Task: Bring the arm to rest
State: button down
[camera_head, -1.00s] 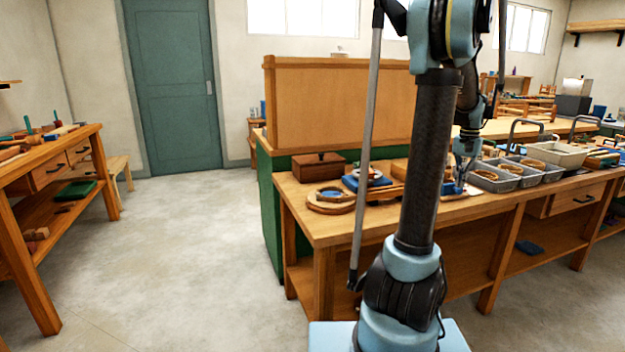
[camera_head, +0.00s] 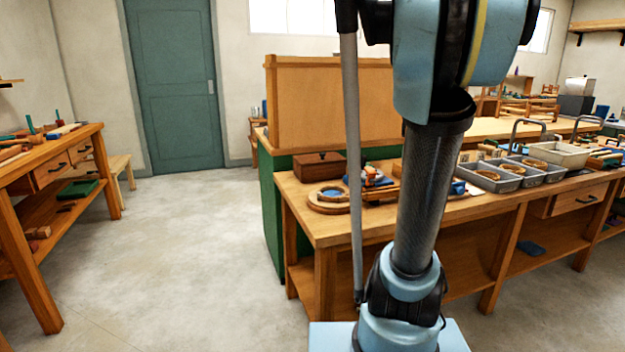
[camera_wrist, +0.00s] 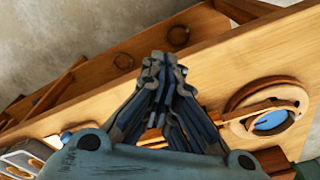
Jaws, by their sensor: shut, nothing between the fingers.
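My gripper (camera_wrist: 163,68) shows in the wrist view with its fingertips together and nothing between them. It is over the wooden workbench (camera_wrist: 213,50), whose top runs diagonally below it. In the head view my arm stands upright in front of the bench (camera_head: 328,231) and is bent at the top. The gripper cannot be made out there, where the arm hides part of the bench top.
A round wooden ring with a blue centre (camera_head: 330,196) lies near the bench's left end, with a wooden box (camera_head: 320,167) behind it. Grey trays (camera_head: 497,177) stand to the right. Another bench (camera_head: 50,168) is at far left. The floor between (camera_head: 190,240) is clear.

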jog(key=s+a+f+n, duration=0.2)
jog(key=s+a+f, duration=0.3)
jog(key=s+f, duration=0.1)
jog(key=s+a+f+n+t, duration=0.1)
jog(key=s+a+f+n, duration=0.1)
jog(key=s+a+f, duration=0.3)
jog(key=s+a, duration=0.1)
jog(key=s, duration=0.3)
jog(key=shift+s+a+f, duration=0.25)
jog(key=shift+s+f, duration=0.05)
jog(key=shift+f, duration=0.1)
